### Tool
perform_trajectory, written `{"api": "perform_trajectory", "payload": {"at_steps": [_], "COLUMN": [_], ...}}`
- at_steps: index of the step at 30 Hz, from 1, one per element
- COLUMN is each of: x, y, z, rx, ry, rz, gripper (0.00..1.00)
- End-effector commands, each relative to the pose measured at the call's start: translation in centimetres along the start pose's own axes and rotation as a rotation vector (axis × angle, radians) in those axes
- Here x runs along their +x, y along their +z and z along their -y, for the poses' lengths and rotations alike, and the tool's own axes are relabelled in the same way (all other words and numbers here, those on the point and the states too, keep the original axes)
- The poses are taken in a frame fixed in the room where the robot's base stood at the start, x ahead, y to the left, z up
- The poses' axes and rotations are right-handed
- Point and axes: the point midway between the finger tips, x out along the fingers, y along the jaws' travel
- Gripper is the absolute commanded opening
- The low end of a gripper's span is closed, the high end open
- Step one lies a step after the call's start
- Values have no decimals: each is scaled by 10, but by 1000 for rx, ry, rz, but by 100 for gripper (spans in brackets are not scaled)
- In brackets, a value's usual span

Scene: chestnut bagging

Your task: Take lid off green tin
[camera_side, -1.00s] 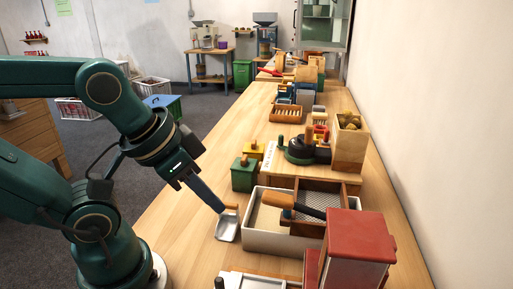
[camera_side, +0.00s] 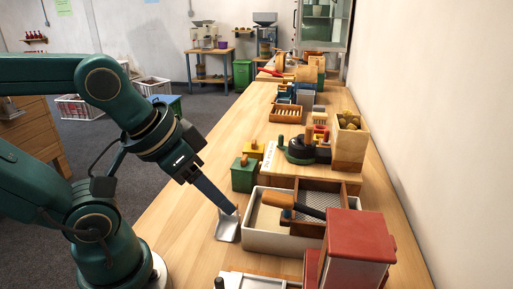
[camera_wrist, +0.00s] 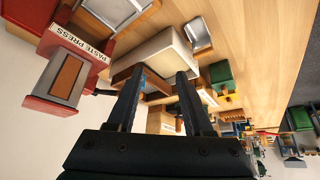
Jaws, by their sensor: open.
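The green tin (camera_side: 244,176) stands on the table left of the wooden board, with its lid on and a wooden knob (camera_side: 244,161) on top. In the wrist view the green tin (camera_wrist: 221,73) lies to the right of my fingers. My gripper (camera_side: 234,210) is open and empty, pointing down and to the right, nearer the side camera than the tin and apart from it. In the wrist view my gripper (camera_wrist: 160,72) shows two parted fingers with nothing between them.
A metal scoop (camera_side: 227,230) lies just under my fingertips. A white tray (camera_side: 262,240) with a sieve and wooden-handled tool stands to the right. A yellow tin (camera_side: 255,149) is behind the green one. A red paste press (camera_side: 357,235) stands near right. Table left of the tin is clear.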

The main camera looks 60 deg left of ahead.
Motion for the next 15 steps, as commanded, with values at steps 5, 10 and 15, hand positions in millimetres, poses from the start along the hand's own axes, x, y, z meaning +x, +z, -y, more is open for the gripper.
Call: {"api": "perform_trajectory", "payload": {"at_steps": [5, 10, 15], "x": [-5, 9, 37], "y": [-48, -97, -133], "z": [12, 42, 86], "rx": [-109, -252, -398], "ry": [-43, -117, -198], "rz": [-59, -63, -42], "gripper": [51, 51, 51]}}
